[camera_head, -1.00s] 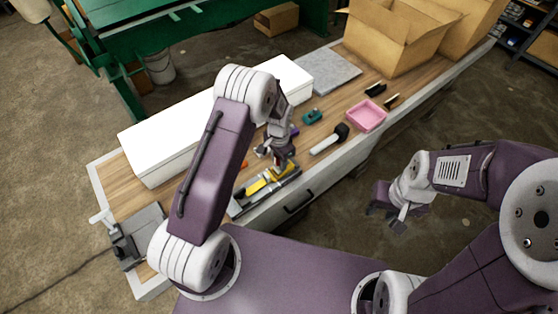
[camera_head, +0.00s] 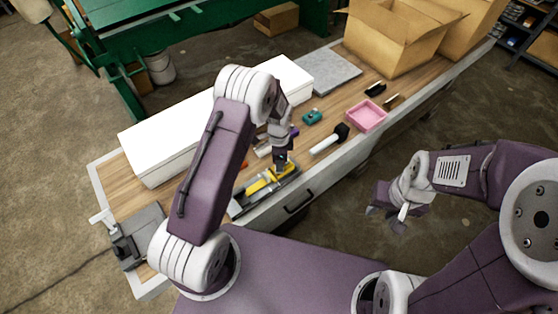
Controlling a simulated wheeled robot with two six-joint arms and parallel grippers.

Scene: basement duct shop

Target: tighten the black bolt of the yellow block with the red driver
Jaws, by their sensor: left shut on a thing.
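The yellow block (camera_head: 257,186) lies in a grey and black holder (camera_head: 238,208) along the table's front edge. My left gripper (camera_head: 281,168) points down over the right end of the yellow block. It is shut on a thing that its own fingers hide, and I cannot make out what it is. I cannot pick out the black bolt at this size. A small orange-red piece (camera_head: 244,164) shows beside my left arm, behind the block; I cannot tell if it is the red driver. My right gripper (camera_head: 384,216) is open and empty, off the table's front side.
A long white box (camera_head: 165,150) fills the table's back left. A black-headed mallet (camera_head: 328,142), a teal item (camera_head: 312,117), a pink tray (camera_head: 366,116) and a grey slab (camera_head: 328,70) lie to the right. Open cardboard boxes (camera_head: 390,45) stand at the far end. A grey vise-like tool (camera_head: 138,238) is front left.

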